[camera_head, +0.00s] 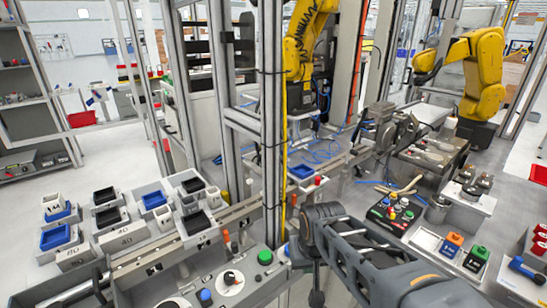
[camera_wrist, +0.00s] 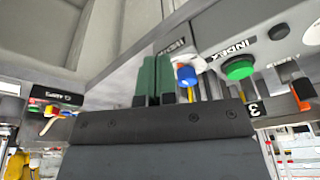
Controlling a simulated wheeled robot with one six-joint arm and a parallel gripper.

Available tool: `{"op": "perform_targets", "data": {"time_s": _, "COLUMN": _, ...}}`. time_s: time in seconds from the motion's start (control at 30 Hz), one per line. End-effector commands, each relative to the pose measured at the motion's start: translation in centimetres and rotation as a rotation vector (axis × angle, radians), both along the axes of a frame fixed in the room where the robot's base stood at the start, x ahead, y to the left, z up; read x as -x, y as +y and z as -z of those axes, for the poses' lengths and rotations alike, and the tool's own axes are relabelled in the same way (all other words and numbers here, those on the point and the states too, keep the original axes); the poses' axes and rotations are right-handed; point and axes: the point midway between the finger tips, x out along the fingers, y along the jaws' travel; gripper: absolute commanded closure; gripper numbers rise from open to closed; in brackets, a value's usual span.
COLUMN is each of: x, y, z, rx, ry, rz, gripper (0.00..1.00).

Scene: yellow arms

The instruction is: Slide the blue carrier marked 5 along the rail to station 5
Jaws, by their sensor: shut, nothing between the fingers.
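I cannot pick out the blue carrier marked 5 for certain, as no 5 is readable. A grey rail-like bar (camera_head: 180,252) with small dark labels runs diagonally at the lower left in the head view. A small orange piece (camera_head: 227,237) stands by it. My gripper (camera_wrist: 158,76) shows in the wrist view with its green fingers close together and nothing held. A panel with an INDEX label and a green button (camera_wrist: 239,68) is just right of the fingers. A blue knob (camera_wrist: 187,75) is close beside them. In the head view, the fingertips are not visible.
Grey bins with black and blue trays (camera_head: 54,237) stand left of the bar. A control panel with a green button (camera_head: 265,257) lies in front. A metal post (camera_head: 271,130) rises beside my arm. Yellow robot arms (camera_head: 484,75) stand behind.

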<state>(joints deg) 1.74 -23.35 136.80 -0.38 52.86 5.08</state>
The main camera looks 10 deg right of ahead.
Motion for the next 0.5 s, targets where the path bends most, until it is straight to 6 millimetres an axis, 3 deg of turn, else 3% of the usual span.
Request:
{"op": "perform_targets", "data": {"time_s": 0.03, "x": -1.8, "y": -0.7, "z": -3.5, "rx": -0.004, "ry": 0.011, "rz": 0.052, "gripper": 1.00}}
{"op": "perform_targets", "data": {"time_s": 0.2, "x": -7.9, "y": -2.8, "z": -9.2, "rx": -0.017, "ry": 0.041, "rz": 0.235, "gripper": 1.00}}
{"op": "perform_targets", "data": {"time_s": 0.37, "x": -12.0, "y": -3.9, "z": -11.8, "rx": -0.024, "ry": 0.058, "rz": 0.355, "gripper": 1.00}}
{"op": "perform_targets", "data": {"time_s": 0.5, "x": -13.9, "y": -3.5, "z": -11.4, "rx": -0.011, "ry": 0.069, "rz": 0.407, "gripper": 1.00}}
